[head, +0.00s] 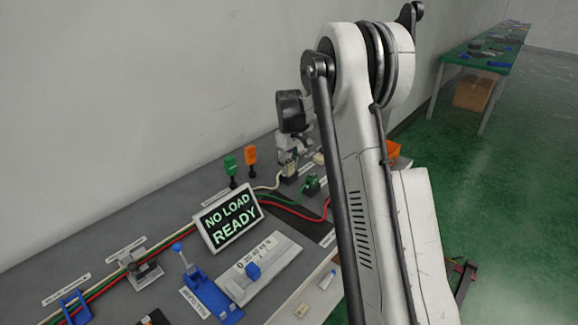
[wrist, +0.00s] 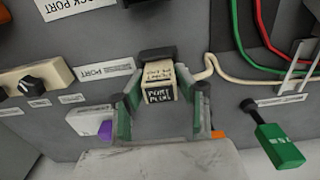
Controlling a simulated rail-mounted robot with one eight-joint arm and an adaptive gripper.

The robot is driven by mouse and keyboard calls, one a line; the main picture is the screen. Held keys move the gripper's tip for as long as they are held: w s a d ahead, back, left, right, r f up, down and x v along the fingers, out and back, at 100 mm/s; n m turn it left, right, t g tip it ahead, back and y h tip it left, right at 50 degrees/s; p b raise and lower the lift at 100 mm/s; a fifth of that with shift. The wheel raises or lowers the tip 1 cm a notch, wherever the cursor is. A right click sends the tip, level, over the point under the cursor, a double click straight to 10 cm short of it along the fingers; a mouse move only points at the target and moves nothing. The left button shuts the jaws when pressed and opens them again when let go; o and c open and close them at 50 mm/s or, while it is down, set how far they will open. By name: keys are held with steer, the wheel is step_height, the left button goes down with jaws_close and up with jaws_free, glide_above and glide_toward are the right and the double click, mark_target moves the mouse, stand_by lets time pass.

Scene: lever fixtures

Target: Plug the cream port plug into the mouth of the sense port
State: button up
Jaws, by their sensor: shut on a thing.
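The cream port plug (wrist: 159,92) sits between the fingers of my gripper (wrist: 162,100) in the wrist view, its lettered face towards the camera. The gripper is shut on it. A dark block (wrist: 157,55) lies directly against the plug's far end; I cannot tell whether it is the sense port, and no port mouth is visible. A cream cable (wrist: 213,66) runs near the plug and off to the right. In the head view my gripper (head: 290,168) is at the back of the bench, partly hidden behind my arm, and the plug cannot be made out clearly.
A green handle (wrist: 277,146) stands right of the gripper, near green and red cables. A cream box with a black knob (wrist: 32,85) is at left. A white block with purple (wrist: 92,122) lies close to the left finger. A display (head: 228,217) reads "NO LOAD READY".

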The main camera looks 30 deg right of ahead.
mark_target(289, 162)
steer(key=shift+f, duration=0.4)
steer(key=o, duration=1.2)
steer(key=shift+r, duration=0.1)
step_height(289, 162, up, 12)
steer(key=shift+f, duration=0.1)
steer(key=shift+c, duration=0.2)
